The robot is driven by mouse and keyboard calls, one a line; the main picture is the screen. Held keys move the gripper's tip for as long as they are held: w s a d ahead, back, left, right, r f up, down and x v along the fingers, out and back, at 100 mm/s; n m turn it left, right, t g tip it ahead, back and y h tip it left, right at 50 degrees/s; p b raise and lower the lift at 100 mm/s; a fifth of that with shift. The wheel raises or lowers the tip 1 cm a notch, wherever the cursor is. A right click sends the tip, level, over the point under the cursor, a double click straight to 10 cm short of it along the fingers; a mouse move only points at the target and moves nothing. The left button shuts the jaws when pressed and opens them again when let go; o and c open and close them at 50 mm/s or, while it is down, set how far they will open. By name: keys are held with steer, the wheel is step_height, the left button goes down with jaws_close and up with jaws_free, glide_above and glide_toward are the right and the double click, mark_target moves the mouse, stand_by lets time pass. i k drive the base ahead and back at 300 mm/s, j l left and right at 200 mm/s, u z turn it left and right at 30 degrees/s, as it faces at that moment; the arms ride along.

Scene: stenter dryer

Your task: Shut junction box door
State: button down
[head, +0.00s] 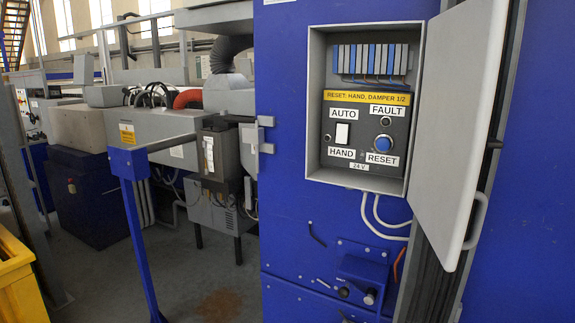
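The junction box (314,110) is a grey box set on a blue machine panel, right of centre in the head view. Its inside is in plain sight, with a row of grey and blue terminals (369,60) above a black control plate (341,167). The plate carries a white AUTO/HAND switch (342,133), a FAULT lamp (386,121) and a blue RESET button (383,144). The grey junction box door (461,115) stands wide open on the right side, swung out toward me. A grey loop handle (479,217) shows at its lower right edge. My gripper is not in view.
A blue railing post (138,235) stands left of the panel. A yellow bin (17,285) is at the lower left. White cables (383,217) hang below the box, above a small blue unit with knobs (362,279). Grey floor (205,270) lies open between railing and panel.

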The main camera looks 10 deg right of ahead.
mark_target(465, 42)
steer(key=k+l+u, duration=0.3)
steer(key=k+l, duration=0.55)
steer(key=l+z, duration=0.25)
steer(key=k+l, duration=0.05)
